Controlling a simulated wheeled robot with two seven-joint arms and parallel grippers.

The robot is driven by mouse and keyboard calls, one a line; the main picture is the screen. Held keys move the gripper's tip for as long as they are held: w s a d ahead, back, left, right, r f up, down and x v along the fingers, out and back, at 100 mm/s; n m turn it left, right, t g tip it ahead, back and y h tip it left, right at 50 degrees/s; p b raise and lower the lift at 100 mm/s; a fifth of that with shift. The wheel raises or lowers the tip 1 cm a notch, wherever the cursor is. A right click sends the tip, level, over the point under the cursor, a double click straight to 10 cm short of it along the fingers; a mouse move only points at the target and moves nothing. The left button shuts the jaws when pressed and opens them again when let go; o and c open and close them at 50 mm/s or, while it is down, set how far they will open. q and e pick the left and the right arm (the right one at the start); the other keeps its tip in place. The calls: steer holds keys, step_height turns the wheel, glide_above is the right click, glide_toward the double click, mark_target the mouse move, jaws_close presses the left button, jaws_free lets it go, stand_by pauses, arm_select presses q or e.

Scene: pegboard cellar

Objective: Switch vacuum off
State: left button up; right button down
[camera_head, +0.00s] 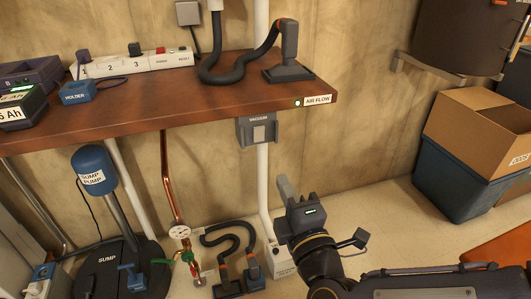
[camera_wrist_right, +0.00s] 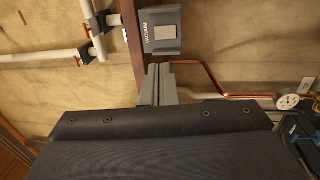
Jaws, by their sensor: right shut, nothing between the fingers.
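The grey vacuum switch box (camera_head: 257,131), labelled VACUUM, hangs under the front edge of the wooden bench. It also shows in the right wrist view (camera_wrist_right: 161,30), with a lighter grey paddle on its face. I cannot tell its on or off position. The AIR FLOW label (camera_head: 317,100) is on the bench edge, with a small pale lamp (camera_head: 297,103) beside it. My right gripper (camera_head: 284,185) is shut and empty, below and slightly right of the switch in the head view. In the wrist view its fingertips (camera_wrist_right: 160,68) point towards the box, apparently just short of it. My left gripper is out of view.
The wooden bench (camera_head: 150,110) carries a vacuum hose and nozzle (camera_head: 289,55) and a power strip (camera_head: 140,62). A white pipe runs behind the switch. A copper pipe (camera_head: 165,180) and sump pump (camera_head: 92,170) are left. A cardboard box (camera_head: 475,130) sits right.

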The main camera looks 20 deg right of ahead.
steer(key=p, duration=0.6)
glide_toward(259, 131)
steer(key=w, duration=0.2)
steer(key=w+b, duration=0.1)
steer(key=w, duration=0.2)
steer(key=shift+w+r+b, duration=0.25)
steer(key=shift+w+b, duration=0.05)
steer(key=shift+w+a+r, duration=0.1)
steer(key=shift+w+r, duration=0.05)
steer(key=shift+w, duration=0.45)
